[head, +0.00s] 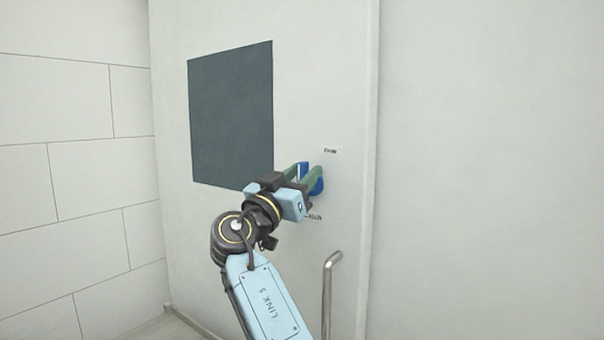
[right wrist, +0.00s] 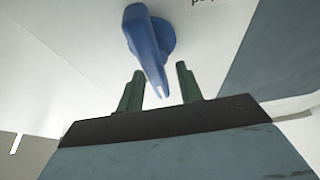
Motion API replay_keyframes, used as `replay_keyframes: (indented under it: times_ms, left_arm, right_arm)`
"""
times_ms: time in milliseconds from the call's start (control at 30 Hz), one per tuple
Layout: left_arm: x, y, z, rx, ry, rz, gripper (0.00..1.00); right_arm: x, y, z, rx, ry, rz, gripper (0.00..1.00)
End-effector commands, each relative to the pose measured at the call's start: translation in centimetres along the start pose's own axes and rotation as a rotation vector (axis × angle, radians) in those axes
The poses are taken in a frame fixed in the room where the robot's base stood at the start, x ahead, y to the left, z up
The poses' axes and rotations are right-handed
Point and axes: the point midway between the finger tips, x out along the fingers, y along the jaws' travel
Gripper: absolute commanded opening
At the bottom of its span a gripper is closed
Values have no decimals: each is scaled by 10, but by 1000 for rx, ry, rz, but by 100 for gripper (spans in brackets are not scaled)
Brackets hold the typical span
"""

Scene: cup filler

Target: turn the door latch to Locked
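The blue door latch (head: 316,186) is on the white door, right of its dark window. In the right wrist view its blue lever (right wrist: 148,50) points down the picture, its lower end between my gripper's two green fingers. My right gripper (head: 306,180) is at the latch in the head view and hides part of it. In the right wrist view the right gripper (right wrist: 159,88) is open, with gaps beside the lever; I cannot tell whether either finger touches it. A small label (head: 330,150) is above the latch; another below is partly hidden. My left gripper is out of view.
The white door (head: 230,240) has a dark window panel (head: 230,110). A metal pull handle (head: 328,290) stands out below the latch, right of my right arm. A tiled wall (head: 70,170) is at left, and a plain wall (head: 490,170) is at right.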

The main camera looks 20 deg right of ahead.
Motion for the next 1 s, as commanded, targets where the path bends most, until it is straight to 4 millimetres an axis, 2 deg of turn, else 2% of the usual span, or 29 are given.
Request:
replay_keyframes:
  times_ms: [33,267,667,1000]
  left_arm:
    - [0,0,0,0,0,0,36]
    - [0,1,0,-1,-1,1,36]
    - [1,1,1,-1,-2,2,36]
    - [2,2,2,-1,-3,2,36]
  right_arm:
    - [0,0,0,0,0,0,30]
    - [0,0,0,0,0,1,0]
    - [0,-1,0,-46,0,-18,0]
    - [0,-6,0,-264,2,-109,0]
